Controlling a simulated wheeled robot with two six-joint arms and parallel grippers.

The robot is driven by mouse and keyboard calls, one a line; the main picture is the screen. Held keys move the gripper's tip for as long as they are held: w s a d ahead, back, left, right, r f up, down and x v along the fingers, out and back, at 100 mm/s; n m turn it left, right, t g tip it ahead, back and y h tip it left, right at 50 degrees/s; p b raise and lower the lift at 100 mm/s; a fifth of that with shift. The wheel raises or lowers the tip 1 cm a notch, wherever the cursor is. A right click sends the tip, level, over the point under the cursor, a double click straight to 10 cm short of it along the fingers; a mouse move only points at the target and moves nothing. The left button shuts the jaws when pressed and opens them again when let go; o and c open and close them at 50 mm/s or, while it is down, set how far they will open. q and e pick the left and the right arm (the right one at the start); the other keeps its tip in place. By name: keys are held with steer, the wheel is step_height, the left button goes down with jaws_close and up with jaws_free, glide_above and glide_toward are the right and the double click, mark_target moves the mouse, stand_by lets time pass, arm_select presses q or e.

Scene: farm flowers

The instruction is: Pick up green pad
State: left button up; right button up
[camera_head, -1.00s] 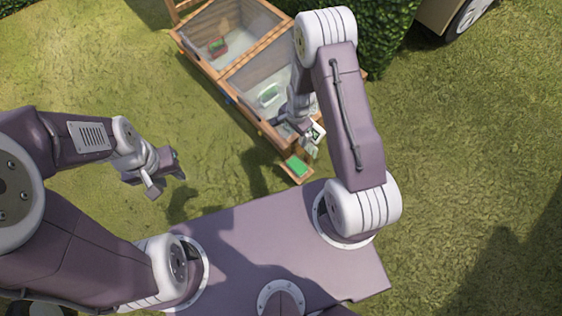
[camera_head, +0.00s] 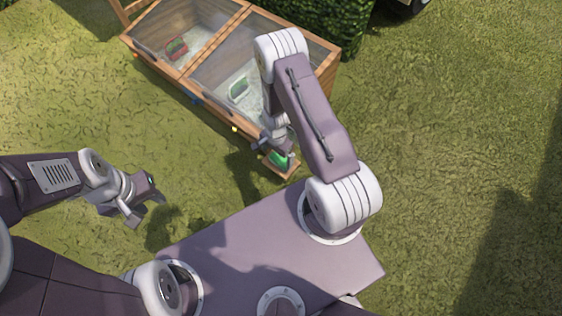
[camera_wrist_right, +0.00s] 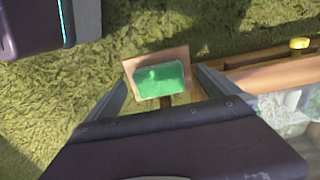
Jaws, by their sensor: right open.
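The green pad (camera_wrist_right: 160,80) lies on a small wooden board (camera_wrist_right: 130,66) on a post. In the head view the green pad (camera_head: 278,158) is partly covered by my right gripper (camera_head: 275,148), which is just above it. In the right wrist view my right gripper (camera_wrist_right: 161,77) is open, with one finger on each side of the board and nothing held; contact cannot be told. My left gripper (camera_head: 146,202) is open and empty over the grass, well left of the pad.
A wooden cold frame with glass panels (camera_head: 205,50) stands behind the pad, a green container (camera_head: 238,89) and a red container (camera_head: 176,47) inside. Its wooden edge (camera_wrist_right: 265,76) is close to the right finger. A hedge (camera_head: 338,22) is behind. Grass at right is clear.

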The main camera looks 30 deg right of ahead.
mark_target(279, 161)
steer(key=f+b, duration=0.5)
steer(key=shift+s+d+f, duration=0.15)
steer(key=shift+d+f, duration=0.05)
steer(key=shift+d, duration=0.1)
steer(key=shift+r, duration=0.25)
steer(key=c, duration=1.3)
steer(key=shift+o, duration=0.2)
steer(key=shift+r+p, duration=0.5)
steer(key=shift+p, duration=0.2)
step_height(279, 161, up, 27)
steer(key=p, duration=1.6)
steer(key=o, duration=0.7)
steer(key=c, duration=0.6)
